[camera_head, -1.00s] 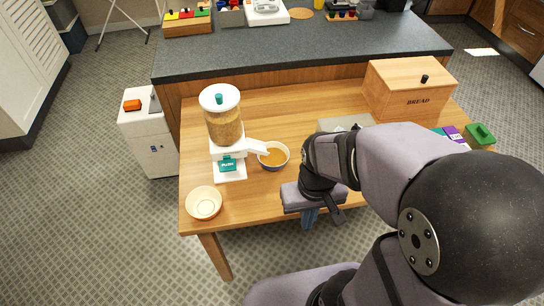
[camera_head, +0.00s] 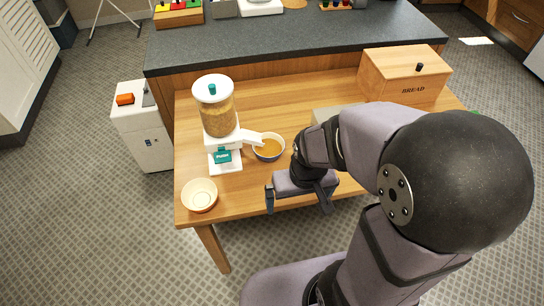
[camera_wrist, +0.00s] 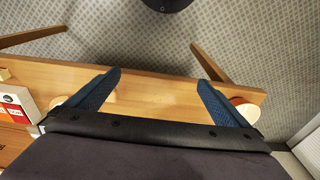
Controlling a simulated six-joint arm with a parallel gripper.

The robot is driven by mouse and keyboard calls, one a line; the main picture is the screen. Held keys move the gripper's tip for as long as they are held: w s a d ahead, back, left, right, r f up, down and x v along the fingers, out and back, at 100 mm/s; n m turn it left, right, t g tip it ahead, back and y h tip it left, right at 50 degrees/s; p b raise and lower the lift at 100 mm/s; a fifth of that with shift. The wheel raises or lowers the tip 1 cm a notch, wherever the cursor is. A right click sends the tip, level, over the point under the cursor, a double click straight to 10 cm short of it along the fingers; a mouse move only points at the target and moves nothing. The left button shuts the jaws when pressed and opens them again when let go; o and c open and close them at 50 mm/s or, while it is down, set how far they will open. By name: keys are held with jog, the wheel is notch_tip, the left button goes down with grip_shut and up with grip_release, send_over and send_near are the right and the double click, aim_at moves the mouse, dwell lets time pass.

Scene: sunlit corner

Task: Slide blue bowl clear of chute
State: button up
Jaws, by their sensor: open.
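The blue bowl (camera_head: 257,154) stands on the table with orange-brown food in it. In the head view its rim lies at the outlet end of the white chute (camera_head: 246,136), which slopes down to the right from the dispenser (camera_head: 216,118). My gripper (camera_head: 298,203) is open and empty, to the right of the bowl and nearer the table's front edge, apart from it. The wrist view shows both blue fingers of the gripper (camera_wrist: 159,80) spread wide, with only bare wood between them. The blue bowl cannot be made out in the wrist view.
A cream bowl (camera_head: 199,195) stands at the table's front left corner; it also shows in the wrist view (camera_wrist: 246,110). A wooden bread box (camera_head: 405,80) stands at the back right. The table (camera_head: 240,193) is clear between the cream bowl and my gripper.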

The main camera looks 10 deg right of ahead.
aim_at(273, 158)
jog(key=w+f+t, duration=0.1)
jog(key=w+f, duration=0.1)
jog(key=w, duration=0.1)
jog(key=w+f+t+b, duration=0.1)
jog(key=w+f+t, duration=0.1)
jog(key=w, duration=0.1)
jog(key=w+a+f+t+b, duration=0.1)
jog(key=w+f, duration=0.1)
jog(key=w, duration=0.2)
jog(key=shift+f, duration=0.15)
jog(key=w+f+t+b, duration=0.1)
jog(key=w+t, duration=0.1)
jog(key=w+t+b, duration=0.1)
jog(key=w, duration=0.2)
jog(key=w+f+t+b, duration=0.1)
jog(key=w+t, duration=0.1)
jog(key=w, duration=0.1)
jog(key=shift+a+f+t, duration=0.3)
jog(key=shift+a+f, duration=0.05)
jog(key=shift+w+a+r+t+b, duration=0.15)
jog(key=shift+w+t+b, duration=0.6)
jog(key=shift+t, duration=0.45)
jog(key=shift+w+r+t, duration=0.25)
jog(key=shift+r+t, duration=0.15)
jog(key=shift+t, duration=0.3)
jog(key=shift+b+x, duration=0.7)
jog(key=shift+x, duration=0.15)
jog(key=shift+p+x, duration=0.35)
jog(key=shift+x, duration=2.5)
